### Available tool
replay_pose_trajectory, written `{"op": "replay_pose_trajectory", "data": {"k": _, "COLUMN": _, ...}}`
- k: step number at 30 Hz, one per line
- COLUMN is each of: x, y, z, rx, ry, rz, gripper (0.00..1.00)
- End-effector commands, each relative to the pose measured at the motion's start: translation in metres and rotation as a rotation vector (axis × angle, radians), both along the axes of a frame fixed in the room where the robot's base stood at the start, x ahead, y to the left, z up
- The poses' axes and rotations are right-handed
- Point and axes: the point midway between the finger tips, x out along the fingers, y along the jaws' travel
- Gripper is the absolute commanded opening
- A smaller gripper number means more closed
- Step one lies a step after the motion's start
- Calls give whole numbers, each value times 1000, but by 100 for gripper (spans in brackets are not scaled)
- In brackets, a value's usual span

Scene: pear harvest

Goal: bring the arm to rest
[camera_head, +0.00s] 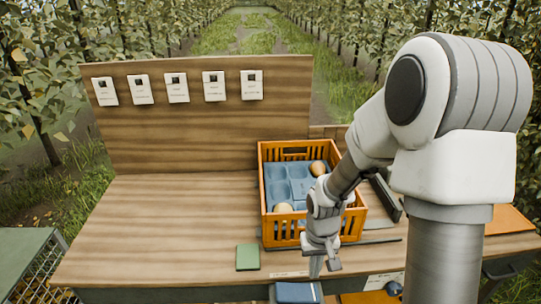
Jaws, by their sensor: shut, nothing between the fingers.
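My gripper (318,268) hangs at the front edge of the wooden bench (170,225), pointing down in front of the orange crate (285,236). It is shut and empty. My white and grey arm fills the right side of the view and covers part of the crate. The crate holds a blue moulded tray (287,182) with pale pears in it. One pear (318,168) sits at the back right and another (284,208) at the front left. The right part of the tray is hidden by my arm.
A green block (247,257) lies left of my gripper. A blue box (297,292) is just below it at the front edge. Several white cards (177,88) hang on the upright back board (200,130). The bench's left half is clear.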

Motion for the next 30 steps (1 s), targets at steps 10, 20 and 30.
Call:
{"op": "replay_pose_trajectory", "data": {"k": 10, "x": -7, "y": -7, "z": 79, "rx": -47, "ry": -107, "rz": 0, "gripper": 0}}
{"op": "replay_pose_trajectory", "data": {"k": 20, "x": -44, "y": -9, "z": 172, "rx": -70, "ry": -253, "rz": -7, "gripper": 0}}
{"op": "replay_pose_trajectory", "data": {"k": 30, "x": -101, "y": -5, "z": 240, "rx": -40, "ry": -406, "rz": -10, "gripper": 0}}
